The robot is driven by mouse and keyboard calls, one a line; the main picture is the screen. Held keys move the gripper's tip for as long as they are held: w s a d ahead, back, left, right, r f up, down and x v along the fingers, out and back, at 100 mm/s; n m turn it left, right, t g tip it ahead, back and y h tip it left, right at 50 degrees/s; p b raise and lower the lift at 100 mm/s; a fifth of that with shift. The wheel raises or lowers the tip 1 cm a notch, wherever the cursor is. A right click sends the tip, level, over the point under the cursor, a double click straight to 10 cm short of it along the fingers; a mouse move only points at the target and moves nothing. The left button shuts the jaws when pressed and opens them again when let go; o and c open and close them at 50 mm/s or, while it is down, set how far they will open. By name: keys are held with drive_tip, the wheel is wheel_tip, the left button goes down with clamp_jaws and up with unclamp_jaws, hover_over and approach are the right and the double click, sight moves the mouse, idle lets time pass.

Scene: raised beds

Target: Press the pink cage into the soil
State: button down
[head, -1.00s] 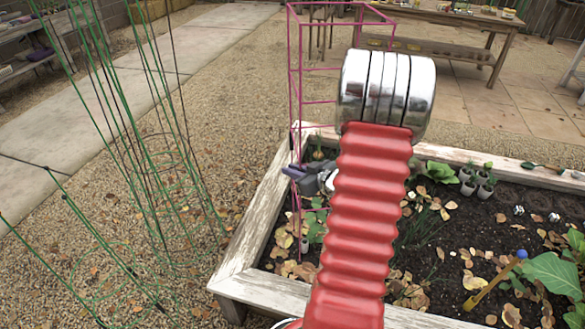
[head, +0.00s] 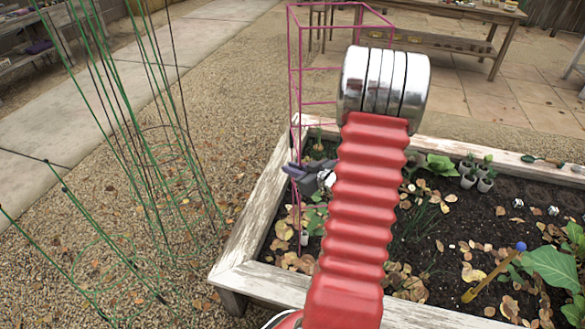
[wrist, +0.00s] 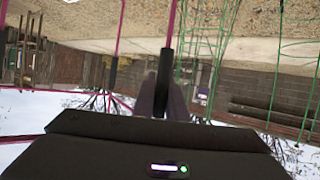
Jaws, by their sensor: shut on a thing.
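The pink cage (head: 299,75) is a tall square wire frame standing upright over the left part of the raised bed in the head view. My gripper (head: 299,172) is shut on one of its upright wires, at the left of the bed. In the wrist view the dark fingers (wrist: 160,95) close around a pink wire (wrist: 172,25). Below the gripper, a pink leg runs down toward the soil (head: 450,235) among leaves. My red arm hides the cage's right side and its other lower legs. I cannot tell how deep any leg sits.
The bed's white wooden rim (head: 243,240) runs close to the gripper on the left. Green wire cages (head: 125,120) stand on gravel farther left. A wooden table (head: 440,14) stands behind.

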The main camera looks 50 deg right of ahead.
drive_tip(key=shift+f, duration=2.35)
idle(0.5)
drive_tip(key=c, duration=1.7)
unclamp_jaws()
drive_tip(key=v, duration=1.3)
drive_tip(key=shift+s+r, duration=0.25)
drive_tip(key=shift+s, duration=0.1)
